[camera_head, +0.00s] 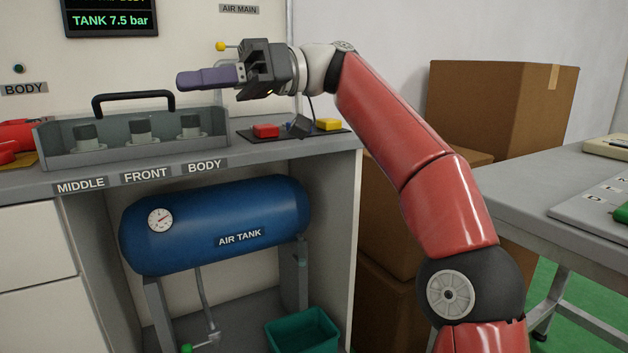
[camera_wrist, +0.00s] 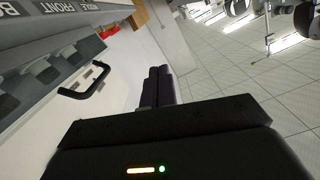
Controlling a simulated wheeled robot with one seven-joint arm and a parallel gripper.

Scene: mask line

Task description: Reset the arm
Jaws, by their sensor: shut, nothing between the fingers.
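My red arm (camera_head: 425,185) rises from the lower right of the head view and bends left at the top. My gripper (camera_head: 181,81) is held level above the bench, its purple-grey fingers pointing left. The fingers are shut with nothing between them. In the wrist view the shut fingers (camera_wrist: 160,84) show dark in the middle. The gripper is above and behind the black handle of the grey tray (camera_head: 95,153) in the picture, and apart from it.
The tray holds several dark-topped cylinders. Red and yellow buttons (camera_head: 266,131) sit on the bench right of it. A blue air tank (camera_head: 215,222) and a green bin (camera_head: 302,332) are below.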

